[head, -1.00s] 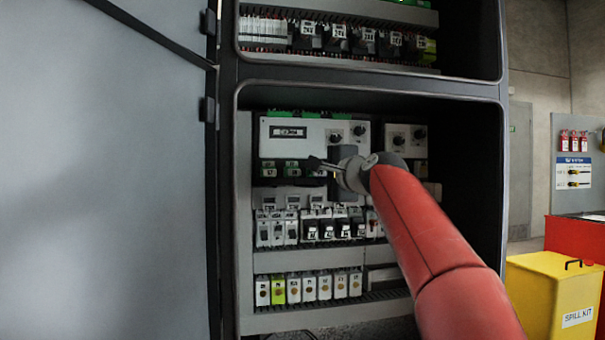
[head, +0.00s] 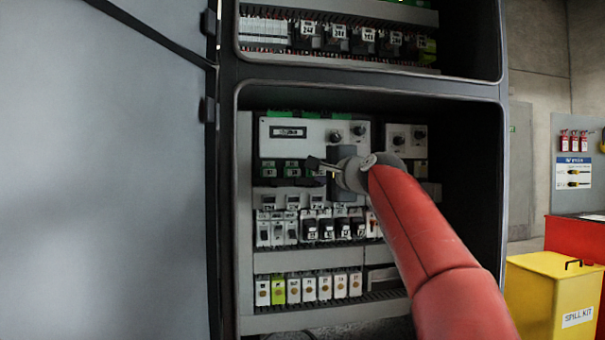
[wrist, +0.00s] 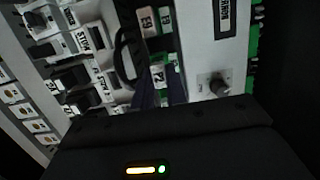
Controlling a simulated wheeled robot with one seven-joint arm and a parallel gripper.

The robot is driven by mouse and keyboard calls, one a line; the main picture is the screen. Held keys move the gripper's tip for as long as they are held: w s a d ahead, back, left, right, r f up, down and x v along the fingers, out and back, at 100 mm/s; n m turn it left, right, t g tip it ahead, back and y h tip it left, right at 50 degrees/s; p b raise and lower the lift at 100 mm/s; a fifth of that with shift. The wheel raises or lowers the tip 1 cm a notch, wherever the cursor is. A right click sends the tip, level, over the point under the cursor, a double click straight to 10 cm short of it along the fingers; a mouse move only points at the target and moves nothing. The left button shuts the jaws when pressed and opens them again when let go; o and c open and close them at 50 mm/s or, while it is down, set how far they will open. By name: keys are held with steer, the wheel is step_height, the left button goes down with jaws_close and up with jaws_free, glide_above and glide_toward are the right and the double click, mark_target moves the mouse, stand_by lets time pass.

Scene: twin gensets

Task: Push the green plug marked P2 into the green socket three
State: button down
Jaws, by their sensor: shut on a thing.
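The green plug marked P2 (wrist: 157,76) shows in the wrist view with its white label toward the camera. My gripper (wrist: 142,82) is shut on it; dark finger parts cover some of its sides. In the head view my gripper (head: 313,163) is at the right end of a row of green connectors (head: 279,168) on the white controller (head: 291,132). The plug is too small and covered to make out there. Other green connectors with white labels (wrist: 166,22) sit beside the plug in the wrist view. Socket three cannot be told apart, and how deep the plug sits is hidden.
The controller has a round knob (wrist: 219,86) close to my gripper. Below it are rows of breakers (head: 310,228) and terminal blocks (head: 308,289). The cabinet's side walls and open door (head: 110,180) bound the space. A yellow spill kit bin (head: 548,290) stands right.

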steer(key=shift+w+a, duration=0.15)
steer(key=shift+w, duration=0.35)
stand_by(1.2)
steer(key=c, duration=1.3)
jaws_free()
steer(key=shift+c, duration=0.2)
steer(key=b+v, duration=0.3)
steer(key=v, duration=0.5)
steer(key=s+d+f+n+g+h, duration=0.2)
steer(key=s+d+f+n+g, duration=0.1)
steer(key=s+f, duration=0.9)
steer(key=s+d+f+n+g+h, duration=0.3)
steer(key=s+f, duration=0.9)
steer(key=f, duration=0.7)
steer(key=s+d+f+n+g+h, duration=0.3)
steer(key=s+d+f+n, duration=0.3)
steer(key=s+f, duration=0.6)
step_height(320, 180, down, 4)
steer(key=shift+r+n+g, duration=0.1)
steer(key=shift+n+g, duration=0.2)
steer(key=shift+g, duration=0.4)
